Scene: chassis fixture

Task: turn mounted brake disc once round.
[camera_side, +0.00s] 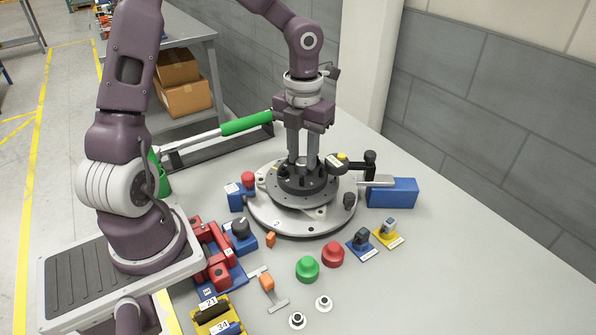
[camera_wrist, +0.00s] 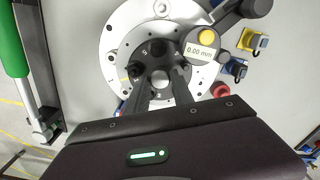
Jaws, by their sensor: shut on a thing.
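The mounted brake disc (camera_side: 300,196) is a dark grey round part with holes and a raised centre, lying flat on a pale round plate (camera_side: 262,212).
A blue block (camera_side: 392,192) carries the gauge arm at right. A red-topped blue button box (camera_side: 241,194) stands close at left. Green (camera_side: 307,267) and red (camera_side: 333,254) round buttons lie in front. A green-handled bar (camera_side: 245,123) lies behind. Red clamps (camera_side: 214,262) stand at front left.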

